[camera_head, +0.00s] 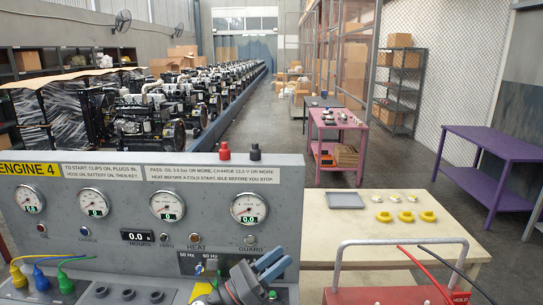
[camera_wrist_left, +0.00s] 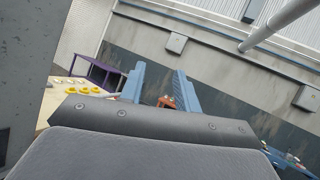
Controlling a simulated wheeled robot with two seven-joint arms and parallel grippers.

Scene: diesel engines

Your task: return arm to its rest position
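My left gripper (camera_head: 279,263) is low in the head view, in front of the lower right part of the grey engine control panel (camera_head: 110,230). Its two blue-grey fingers point up and to the right. In the left wrist view the fingers of my left gripper (camera_wrist_left: 160,76) stand apart with nothing held between them. Only distant background shows through the gap. My right gripper is in neither view.
Gauges, lamps and coloured plugs (camera_head: 40,279) line the panel, with red and black terminals (camera_head: 240,153) on top. A cream table (camera_head: 340,230) with a grey tray (camera_head: 348,223) and yellow rings (camera_head: 405,216) stands right. A red battery-like box (camera_head: 395,296) with a handle and cables is front right.

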